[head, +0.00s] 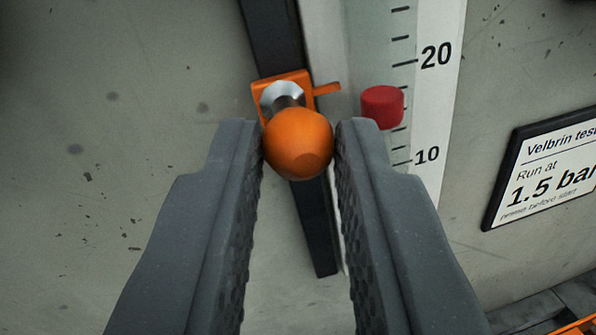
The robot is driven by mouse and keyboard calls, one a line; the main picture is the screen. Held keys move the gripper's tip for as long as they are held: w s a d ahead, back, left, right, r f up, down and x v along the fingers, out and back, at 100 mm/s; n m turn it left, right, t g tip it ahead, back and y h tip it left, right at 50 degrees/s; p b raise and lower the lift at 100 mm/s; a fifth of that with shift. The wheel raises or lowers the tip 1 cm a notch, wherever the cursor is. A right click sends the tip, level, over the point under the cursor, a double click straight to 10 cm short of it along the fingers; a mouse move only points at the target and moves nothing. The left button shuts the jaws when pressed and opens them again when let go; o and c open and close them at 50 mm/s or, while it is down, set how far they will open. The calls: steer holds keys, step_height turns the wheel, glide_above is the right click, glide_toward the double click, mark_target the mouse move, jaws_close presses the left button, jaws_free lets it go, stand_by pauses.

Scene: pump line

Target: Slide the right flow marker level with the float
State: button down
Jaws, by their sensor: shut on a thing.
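The flow marker (268,88) is an orange plate on a dark vertical rail, with an orange pointer to its right and an orange ball knob (298,144) standing out toward me. My gripper (299,150) is shut on the ball knob, one dark finger on each side. The red float (382,106) is in the clear tube to the right, between the 10 and 20 marks of the scale (437,60). The pointer (327,89) shows slightly higher in the picture than the float's middle; the view is tilted.
A black-framed sign (545,170) reading "Run at 1.5 bar" is on the wall at the right. The dark rail (321,230) runs on below the marker. An orange edge (575,327) shows at the bottom right corner. The wall at left is bare.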

steer(key=shift+f+b, duration=0.3)
steer(key=shift+f, duration=0.05)
steer(key=c, duration=1.3)
jaws_free()
steer(key=shift+s, duration=0.1)
steer(key=b+v, duration=0.1)
steer(key=v, duration=1.2)
steer(key=shift+s, duration=0.3)
